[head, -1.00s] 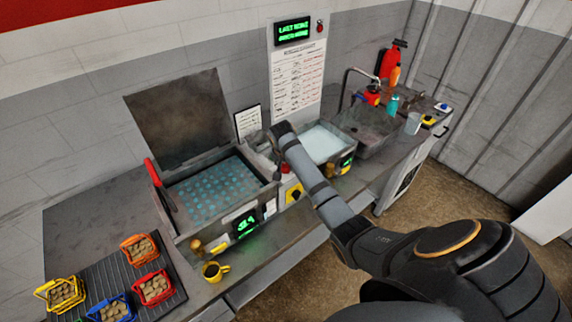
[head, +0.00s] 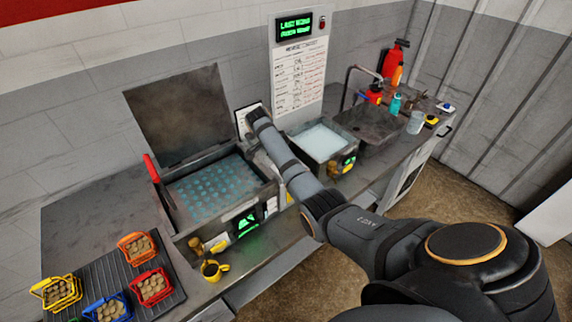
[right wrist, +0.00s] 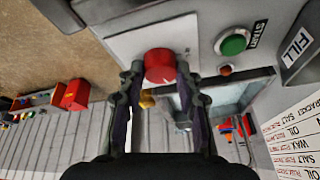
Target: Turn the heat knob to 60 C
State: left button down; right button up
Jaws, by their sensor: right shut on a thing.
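In the right wrist view, a red round knob (right wrist: 160,65) sits on a pale panel (right wrist: 115,45), between the two fingers of my right gripper (right wrist: 160,72). The fingers are shut on it, one on each side. No pointer or temperature marks on it are readable. In the head view, my right arm reaches across the counter from the right; its gripper and this knob are hidden behind the arm. A tank (head: 262,196) with a lit green display (head: 247,223) stands left of the arm; its reading is unclear. My left gripper is not in view.
A green START button (right wrist: 233,43) and a FILL label (right wrist: 299,46) are close to the gripper. A second tank (head: 345,172) and a sink (head: 370,130) stand right of the arm.

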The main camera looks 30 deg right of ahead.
jog(key=m+g+b, duration=0.1)
jog(key=m+b, duration=0.1)
jog(key=m, duration=0.1)
jog(key=shift+w+f, duration=0.1)
jog(key=shift+f, duration=0.05)
jog(key=shift+m+g+y+b, duration=0.3)
jog(key=shift+m+g+b, duration=0.1)
jog(key=shift+m+b, duration=0.7)
jog(key=shift+r, duration=0.2)
jog(key=o, duration=1.1)
jog(key=shift+o, duration=0.2)
jog(key=v, duration=0.7)
jog(key=shift+r, duration=0.2)
jog(key=shift+w, duration=0.1)
